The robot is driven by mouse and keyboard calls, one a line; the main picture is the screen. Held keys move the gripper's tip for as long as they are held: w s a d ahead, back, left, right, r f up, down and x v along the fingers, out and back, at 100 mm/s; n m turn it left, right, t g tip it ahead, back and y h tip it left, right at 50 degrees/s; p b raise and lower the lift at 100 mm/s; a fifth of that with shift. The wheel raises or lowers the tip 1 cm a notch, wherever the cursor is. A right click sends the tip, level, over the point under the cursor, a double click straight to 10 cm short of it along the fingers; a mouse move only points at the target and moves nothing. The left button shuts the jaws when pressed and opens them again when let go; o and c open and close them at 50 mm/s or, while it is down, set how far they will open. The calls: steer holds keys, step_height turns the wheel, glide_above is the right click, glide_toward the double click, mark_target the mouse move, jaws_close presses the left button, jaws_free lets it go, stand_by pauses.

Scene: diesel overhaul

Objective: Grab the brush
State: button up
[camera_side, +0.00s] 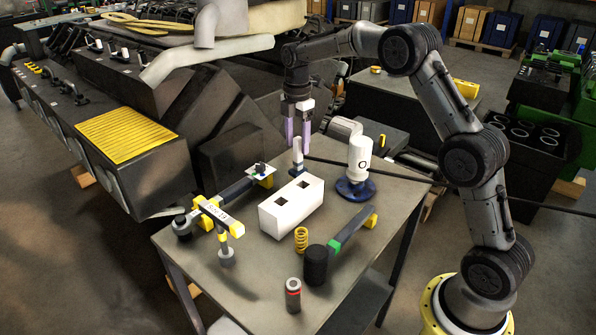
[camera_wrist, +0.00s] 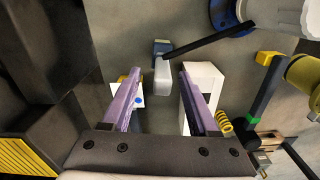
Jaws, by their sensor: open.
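My gripper (camera_side: 298,143) points down over the far part of the metal table, its two purple fingers apart with nothing held. In the wrist view, my gripper (camera_wrist: 160,74) also shows a clear gap between the fingertips. A small upright piece, pale with a blue-grey part, likely the brush (camera_side: 297,158), stands just below the fingers in the side view. In the wrist view the likely brush (camera_wrist: 162,73) appears between the fingertips, slightly beyond them. I cannot see bristles, so its identity is uncertain. Contact with the fingers does not show.
A white block with two square holes (camera_side: 291,209) lies close in front. A white cylinder on a blue base (camera_side: 358,165) stands to the right. A yellow spring (camera_side: 301,240), a black-headed tool (camera_side: 316,265) and yellow-ended tools (camera_side: 217,218) lie nearer. A dark engine (camera_side: 180,110) borders the left.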

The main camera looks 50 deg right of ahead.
mark_target(298, 157)
steer(key=shift+s+f, duration=0.15)
steer(key=shift+f, duration=2.5)
jaws_close()
steer(key=shift+r, duration=0.1)
